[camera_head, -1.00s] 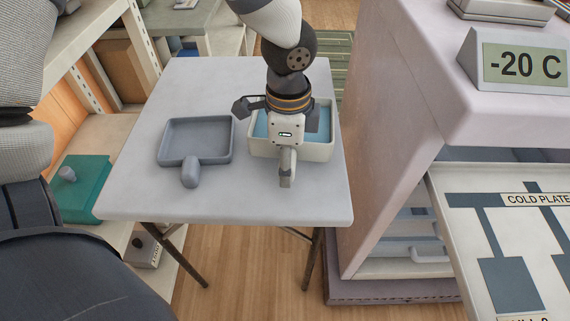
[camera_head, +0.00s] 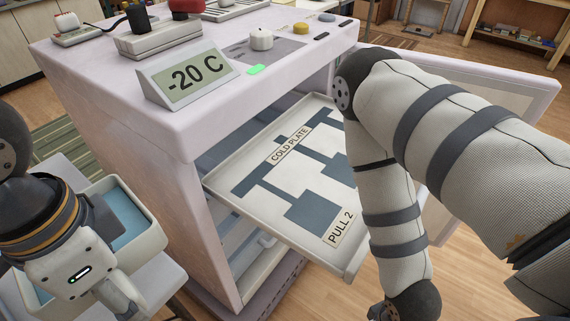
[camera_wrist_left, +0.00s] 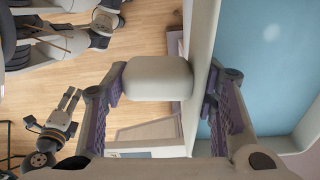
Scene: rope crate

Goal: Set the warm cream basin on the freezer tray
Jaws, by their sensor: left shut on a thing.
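The warm cream basin (camera_head: 150,240) with pale blue contents stands at the lower left of the head view. Its cream wall and a rounded cream lug (camera_wrist_left: 158,78) show in the left wrist view. My left gripper (camera_head: 100,290) is shut on the basin at this lug and wall, one finger on the inner side. I cannot tell whether the basin touches the table. The freezer tray (camera_head: 262,212) is pulled out, bearing the labels COLD PLATE and PULL 2; nothing stands on it. My right gripper (camera_wrist_left: 68,98) shows small in the left wrist view; its finger opening is unclear.
The freezer body (camera_head: 150,180) stands between basin and tray, with a -20 C display (camera_head: 187,75) on top. An open freezer door (camera_head: 500,95) is behind my right arm, which hangs over the tray's right side. The table (camera_head: 160,285) lies under the basin.

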